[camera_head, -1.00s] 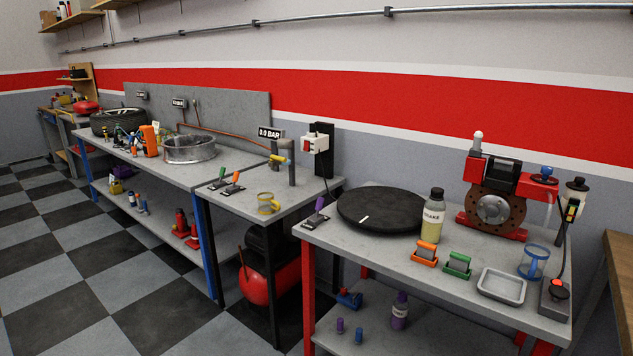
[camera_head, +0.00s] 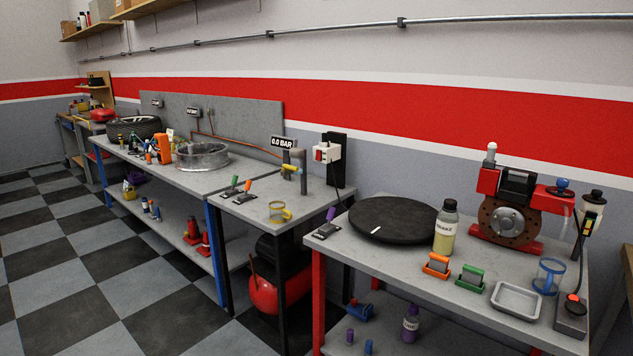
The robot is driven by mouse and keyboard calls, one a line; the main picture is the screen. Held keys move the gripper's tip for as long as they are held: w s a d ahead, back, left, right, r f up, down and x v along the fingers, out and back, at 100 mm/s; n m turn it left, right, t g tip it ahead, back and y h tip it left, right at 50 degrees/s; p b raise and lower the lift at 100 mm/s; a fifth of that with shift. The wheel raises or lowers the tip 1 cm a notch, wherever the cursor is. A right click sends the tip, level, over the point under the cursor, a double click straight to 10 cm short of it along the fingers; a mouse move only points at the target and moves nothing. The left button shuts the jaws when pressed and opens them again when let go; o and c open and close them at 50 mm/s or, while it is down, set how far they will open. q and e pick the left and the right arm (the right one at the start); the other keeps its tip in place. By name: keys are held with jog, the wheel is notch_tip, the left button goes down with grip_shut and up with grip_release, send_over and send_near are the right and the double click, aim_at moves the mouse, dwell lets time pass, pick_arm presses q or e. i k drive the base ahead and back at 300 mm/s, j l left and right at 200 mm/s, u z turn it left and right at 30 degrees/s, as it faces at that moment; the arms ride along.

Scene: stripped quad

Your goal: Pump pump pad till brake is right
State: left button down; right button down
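The brake rig (camera_head: 510,205) stands at the back right of the right bench, a red frame with a brown disc and a blue cap. A grey pedal-like box with an orange-red button (camera_head: 572,305) sits at that bench's front right corner, with a black cable rising from it. An orange-framed pad (camera_head: 437,265) and a green-framed pad (camera_head: 471,278) lie side by side at the front; I cannot tell which is the pump pad. A brake fluid bottle (camera_head: 446,229) stands upright behind them. Neither gripper is in view.
A black round turntable (camera_head: 391,219) takes up the bench's left part. A grey tray (camera_head: 516,299) and blue ring holder (camera_head: 549,275) stand near the front right. A 0.0 BAR display (camera_head: 283,142) hangs over the middle bench. Checkered floor (camera_head: 90,290) is free at front left.

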aim_at(575, 307)
jog(key=i+l+z, duration=0.1)
jog(key=z, duration=0.3)
jog(key=i+z, duration=0.2)
jog(key=z, duration=0.2)
jog(key=i+z, duration=0.2)
jog(key=z, duration=0.15)
jog(key=i+j+z, duration=0.15)
jog(key=i, duration=0.35)
jog(key=i+j+z, duration=0.1)
jog(key=i, duration=0.35)
jog(key=j, duration=0.1)
